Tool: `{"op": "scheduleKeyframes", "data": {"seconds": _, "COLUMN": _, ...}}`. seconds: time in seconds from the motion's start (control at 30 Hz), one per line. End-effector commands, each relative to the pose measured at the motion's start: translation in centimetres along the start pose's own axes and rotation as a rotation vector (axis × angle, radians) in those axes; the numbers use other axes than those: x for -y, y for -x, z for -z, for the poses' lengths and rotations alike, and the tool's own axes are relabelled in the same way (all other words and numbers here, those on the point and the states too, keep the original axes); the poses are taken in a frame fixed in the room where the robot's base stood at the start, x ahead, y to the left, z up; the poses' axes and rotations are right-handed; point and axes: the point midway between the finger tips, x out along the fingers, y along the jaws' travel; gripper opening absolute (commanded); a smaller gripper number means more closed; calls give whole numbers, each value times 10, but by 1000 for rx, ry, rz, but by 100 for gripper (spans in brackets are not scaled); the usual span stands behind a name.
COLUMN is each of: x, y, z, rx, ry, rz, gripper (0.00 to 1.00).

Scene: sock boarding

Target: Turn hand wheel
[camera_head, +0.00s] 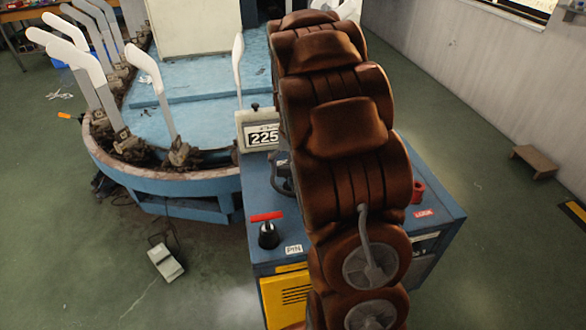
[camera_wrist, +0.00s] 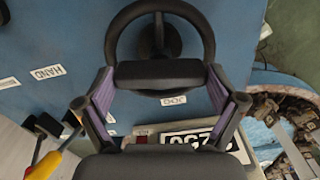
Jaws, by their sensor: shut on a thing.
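The black hand wheel (camera_wrist: 207,42) stands out from the blue machine face (camera_wrist: 85,45) at the top of the wrist view. My gripper (camera_wrist: 160,76) has its two purple-padded fingers on either side of a thick dark bar at the wheel's near side, and it is shut on the wheel there. In the head view only a bit of the hand wheel (camera_head: 280,179) shows beside my brown arm. The arm hides the rest of the wheel and my gripper in that view.
A blue turntable (camera_head: 165,203) with several upright white sock forms is behind. A small step (camera_head: 534,162) sits on open green floor at right.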

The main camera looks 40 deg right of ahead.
Motion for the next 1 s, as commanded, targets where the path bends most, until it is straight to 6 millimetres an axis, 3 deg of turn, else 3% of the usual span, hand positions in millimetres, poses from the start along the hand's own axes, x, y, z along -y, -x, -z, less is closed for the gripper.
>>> {"op": "scheduleKeyframes", "data": {"seconds": 0.6, "x": 0, "y": 1, "z": 1, "rx": -4, "ry": -564, "rz": 0, "gripper": 59}}
{"op": "scheduleKeyframes", "data": {"seconds": 1.0, "x": 0, "y": 2, "z": 1, "rx": -3, "ry": -805, "rz": 1, "gripper": 59}}
